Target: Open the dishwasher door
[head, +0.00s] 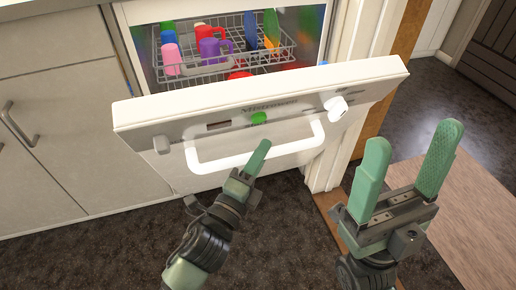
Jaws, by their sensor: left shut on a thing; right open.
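The white dishwasher door (150,112) is partly open and tilted outward at its top. Its front panel carries a white bar handle (217,165), a green button and a round knob. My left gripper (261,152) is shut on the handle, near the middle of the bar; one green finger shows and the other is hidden. My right gripper (410,147) is open and empty, with its two green fingers pointing up, to the right of the door and apart from it.
Inside the dishwasher, a wire rack (215,68) holds colourful cups and plates. Grey cabinets (55,120) stand to the left. A white trim post (335,150) stands right of the dishwasher. Dark floor (110,255) lies in front, with a wooden surface (480,215) at the right.

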